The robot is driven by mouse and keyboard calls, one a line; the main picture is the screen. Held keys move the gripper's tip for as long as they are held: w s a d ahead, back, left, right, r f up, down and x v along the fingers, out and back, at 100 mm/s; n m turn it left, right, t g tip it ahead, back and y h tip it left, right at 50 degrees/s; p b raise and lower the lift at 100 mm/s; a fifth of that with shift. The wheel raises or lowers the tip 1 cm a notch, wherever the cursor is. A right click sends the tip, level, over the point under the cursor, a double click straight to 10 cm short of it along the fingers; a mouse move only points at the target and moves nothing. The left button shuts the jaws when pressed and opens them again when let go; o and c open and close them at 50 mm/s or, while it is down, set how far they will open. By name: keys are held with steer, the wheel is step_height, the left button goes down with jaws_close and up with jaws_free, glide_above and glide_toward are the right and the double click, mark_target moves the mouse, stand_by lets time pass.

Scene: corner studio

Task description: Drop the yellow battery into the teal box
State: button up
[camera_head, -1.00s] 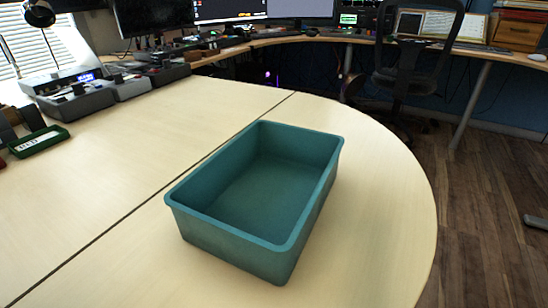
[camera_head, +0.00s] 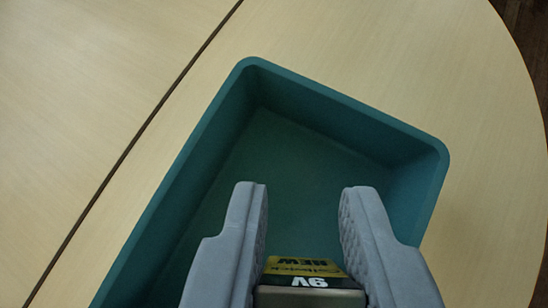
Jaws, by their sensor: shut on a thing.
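The teal box (camera_head: 350,106) fills the middle of the view, standing tilted across the picture on the pale wooden table. The part of its floor that shows is empty. My gripper (camera_head: 305,198) is over the box and points down into it. Its two grey fingers are shut on the yellow battery (camera_head: 305,268), a 9V block with a yellow and black label and a grey body. The battery sits low between the fingers, and its lower part is cut off by the picture edge. The near end of the box is hidden by my gripper and the frame edge.
The pale table top (camera_head: 420,50) is clear around the box. A dark seam (camera_head: 133,147) runs across it on the left. The rounded table edge shows at the right, with dark floor beyond it.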

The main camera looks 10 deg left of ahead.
steer(key=shift+w+f, duration=0.2)
steer(key=shift+f, duration=2.75)
steer(key=o, duration=1.1)
steer(key=shift+c, duration=0.2)
steer(key=shift+s, duration=0.1)
steer(key=v, duration=1.7)
steer(key=shift+r, duration=0.2)
steer(key=shift+s, duration=0.1)
